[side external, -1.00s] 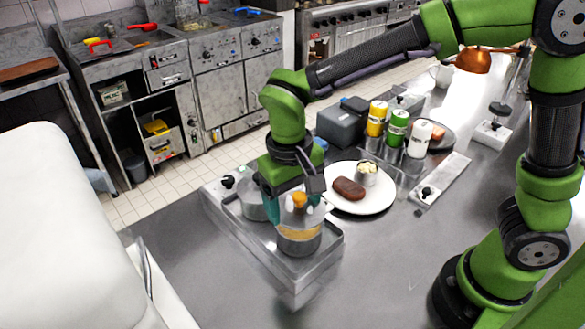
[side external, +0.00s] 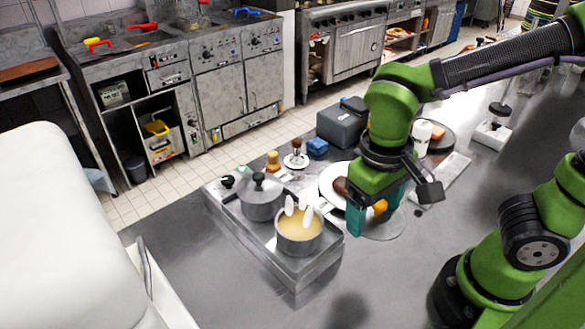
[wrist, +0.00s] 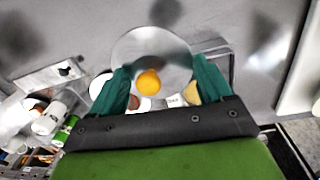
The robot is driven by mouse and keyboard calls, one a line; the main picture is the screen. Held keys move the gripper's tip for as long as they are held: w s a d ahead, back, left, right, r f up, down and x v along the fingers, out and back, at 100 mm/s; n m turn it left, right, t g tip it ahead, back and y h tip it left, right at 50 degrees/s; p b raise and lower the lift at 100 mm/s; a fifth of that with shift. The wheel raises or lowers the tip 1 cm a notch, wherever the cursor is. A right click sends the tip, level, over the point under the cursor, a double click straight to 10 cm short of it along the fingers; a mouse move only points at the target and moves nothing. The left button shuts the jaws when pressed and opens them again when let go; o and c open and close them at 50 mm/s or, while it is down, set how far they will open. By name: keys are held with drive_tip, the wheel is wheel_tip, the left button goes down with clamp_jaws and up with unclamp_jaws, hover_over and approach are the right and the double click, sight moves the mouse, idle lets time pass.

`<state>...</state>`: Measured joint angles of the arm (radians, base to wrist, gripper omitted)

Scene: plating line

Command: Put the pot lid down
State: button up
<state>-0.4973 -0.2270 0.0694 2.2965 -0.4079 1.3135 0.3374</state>
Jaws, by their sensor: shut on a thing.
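The pot lid is a clear glass disc (side external: 385,228) with an orange knob (side external: 380,207). In the wrist view the lid (wrist: 150,50) fills the space ahead of my fingers, with its knob (wrist: 148,82) between them. The open pot (side external: 299,247) stands at the front of the stove (side external: 292,283), with yellowish contents and white pieces showing.
A grey lidded pot (side external: 262,202) stands behind the open pot. A white plate (side external: 330,180) with brown food is behind my gripper, partly hidden. The counter in front is clear (side external: 400,270).

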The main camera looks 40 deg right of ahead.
drive_tip(key=shift+n, duration=0.8)
drive_tip(key=w+a, duration=0.7)
drive_tip(key=shift+w+a, duration=0.1)
drive_tip(key=shift+w, duration=0.25)
drive_tip(key=w+a+f+n, duration=0.1)
drive_tip(key=w+a+f, duration=0.2)
drive_tip(key=w+a, duration=0.35)
drive_tip(key=n, duration=0.1)
hover_over(226, 278)
wheel_tip(226, 278, down, 9)
drive_tip(key=shift+r, duration=0.1)
drive_tip(key=shift+a+f, duration=0.1)
drive_tip(key=shift+f, duration=2.25)
drive_tip(key=shift+f, duration=0.1)
